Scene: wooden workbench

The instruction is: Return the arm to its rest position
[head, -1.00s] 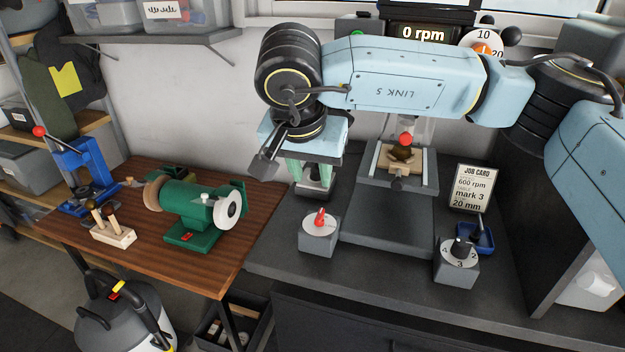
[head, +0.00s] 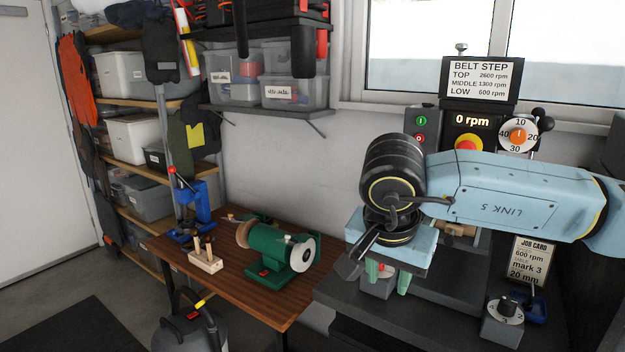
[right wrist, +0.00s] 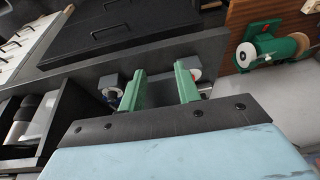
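My right arm comes in from the right in the head view, its light blue link marked LINK 5 across the front of the drill press (head: 462,268). My right gripper (head: 388,275) hangs below the black wrist joint with its green fingers pointing down. In the right wrist view the two green fingers (right wrist: 159,87) stand well apart with nothing held between them. My left gripper is not in view.
A green bench grinder (head: 275,256), a blue press (head: 195,208) and a wooden block with handles (head: 206,262) stand on the wooden bench at left. A numbered knob box (head: 502,325) and a job card (head: 528,259) are at right. A control panel reads 0 rpm.

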